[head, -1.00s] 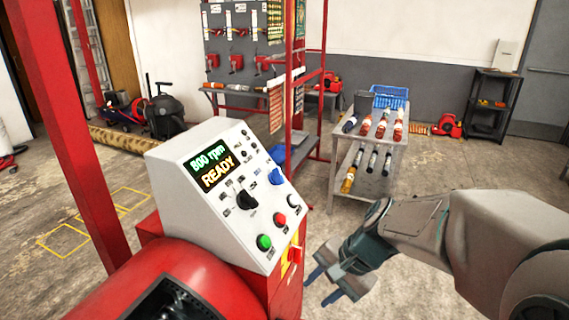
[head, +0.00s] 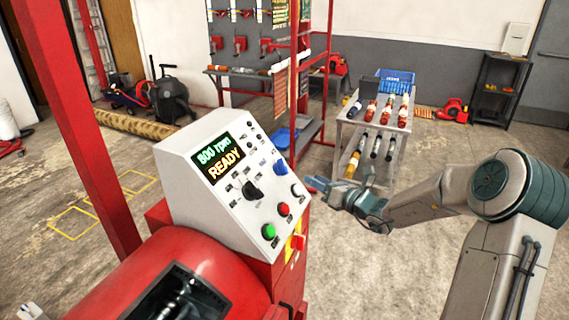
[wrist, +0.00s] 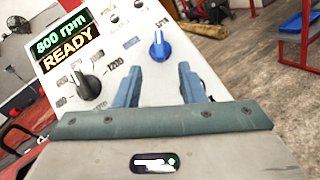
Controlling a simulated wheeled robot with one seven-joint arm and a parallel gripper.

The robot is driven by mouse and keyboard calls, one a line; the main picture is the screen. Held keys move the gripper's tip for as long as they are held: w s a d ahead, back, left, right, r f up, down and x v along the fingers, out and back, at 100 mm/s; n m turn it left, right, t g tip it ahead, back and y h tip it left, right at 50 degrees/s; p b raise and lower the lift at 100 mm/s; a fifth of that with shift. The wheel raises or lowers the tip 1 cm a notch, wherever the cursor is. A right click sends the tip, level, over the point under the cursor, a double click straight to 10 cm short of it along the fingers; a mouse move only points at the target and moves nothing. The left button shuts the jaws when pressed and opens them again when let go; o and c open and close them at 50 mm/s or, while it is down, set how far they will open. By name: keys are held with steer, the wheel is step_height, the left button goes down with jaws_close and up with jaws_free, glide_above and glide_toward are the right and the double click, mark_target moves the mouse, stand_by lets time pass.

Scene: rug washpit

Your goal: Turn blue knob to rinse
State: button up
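The blue knob (head: 280,168) sits on the upper right of the sloped white control panel (head: 180,150). In the wrist view the blue knob (wrist: 160,47) stands just beyond my fingertips, with its pointer upward; its labels are too small to read fully. My gripper (head: 318,184) is to the right of the panel, fingers pointing at it. In the wrist view my gripper (wrist: 160,75) has its two blue fingers apart with nothing between them. The gripper is not touching the knob.
The display (head: 219,158) reads 800 rpm READY. A bottle cart (head: 345,125) stands behind.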

mark_target(285, 165)
steer(key=p+x, duration=0.2)
steer(key=x, duration=1.1)
steer(key=shift+p, duration=0.35)
jaws_close()
